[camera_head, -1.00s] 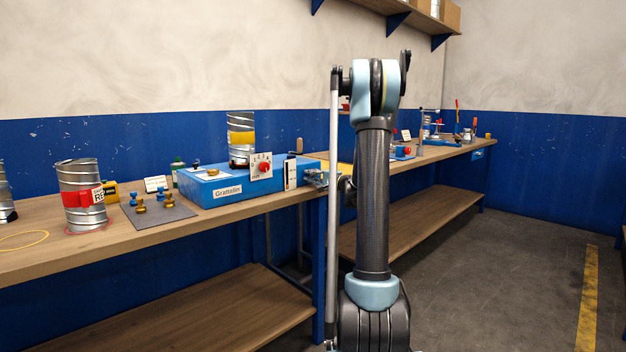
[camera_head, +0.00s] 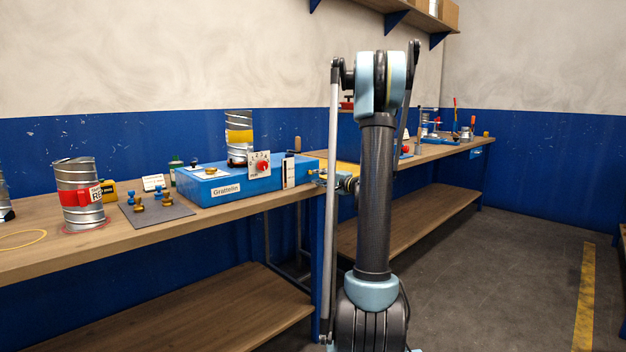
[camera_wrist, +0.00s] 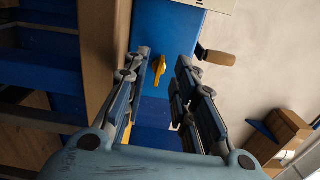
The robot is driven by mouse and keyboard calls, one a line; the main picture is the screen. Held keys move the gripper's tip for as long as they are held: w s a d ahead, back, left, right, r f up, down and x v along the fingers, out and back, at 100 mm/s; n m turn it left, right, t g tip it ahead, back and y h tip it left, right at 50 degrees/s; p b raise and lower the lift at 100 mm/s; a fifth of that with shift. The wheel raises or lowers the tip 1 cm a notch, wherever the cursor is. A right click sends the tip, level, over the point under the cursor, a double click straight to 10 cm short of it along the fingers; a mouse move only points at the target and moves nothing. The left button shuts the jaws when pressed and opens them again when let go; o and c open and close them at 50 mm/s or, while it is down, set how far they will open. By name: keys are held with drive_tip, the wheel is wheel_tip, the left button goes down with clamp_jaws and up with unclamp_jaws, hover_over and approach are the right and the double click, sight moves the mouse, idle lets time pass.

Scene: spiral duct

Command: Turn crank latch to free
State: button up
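A small yellow latch lever (camera_wrist: 160,68), which looks like the crank latch, sits on the end face of the blue machine (camera_wrist: 172,30) in the wrist view. A crank with a wooden grip (camera_wrist: 219,57) sticks out to the right of that face. My gripper (camera_wrist: 165,57) is open, with its two fingers apart and nothing between them; the latch appears in the gap, ahead of the fingers. I cannot tell whether they touch it. In the head view the blue machine (camera_head: 226,190) stands on the bench, and my arm hides much of the area at its right end.
The wooden bench (camera_head: 150,240) holds a ribbed duct piece (camera_head: 80,195) at left, a grey mat (camera_head: 157,213) with brass and blue parts, and another duct (camera_head: 239,140) on the machine. More tools stand on the far bench. The floor (camera_head: 500,270) at right is clear.

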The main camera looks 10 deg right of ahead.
drive_tip(key=v, duration=0.5)
drive_tip(key=shift+s+d, duration=0.25)
drive_tip(key=shift+a, duration=0.1)
drive_tip(key=s+a+f+n+g+h, duration=0.1)
drive_tip(key=s+a+f+n+g, duration=0.2)
drive_tip(key=s, duration=0.5)
drive_tip(key=s+a+f+n+g+h, duration=0.1)
drive_tip(key=s+a+f+n+g, duration=0.15)
drive_tip(key=s+a, duration=0.4)
drive_tip(key=s+a+f+n+g+h, duration=0.1)
drive_tip(key=s+a+f+n+g, duration=0.15)
drive_tip(key=s, duration=0.65)
drive_tip(key=s+d+f+n+g+h, duration=0.1)
drive_tip(key=s+d+f+h, duration=0.1)
drive_tip(key=s, duration=0.5)
drive_tip(key=s+d+f+n+g+h, duration=0.1)
drive_tip(key=s+d+f+g+h, duration=0.1)
drive_tip(key=s+f, duration=0.3)
drive_tip(key=s+d+f+n+g+h, duration=0.1)
drive_tip(key=s+d+f+h, duration=0.2)
drive_tip(key=s, duration=0.8)
drive_tip(key=shift+d+f+h, duration=0.25)
drive_tip(key=shift+d+h, duration=0.05)
drive_tip(key=shift+d, duration=0.1)
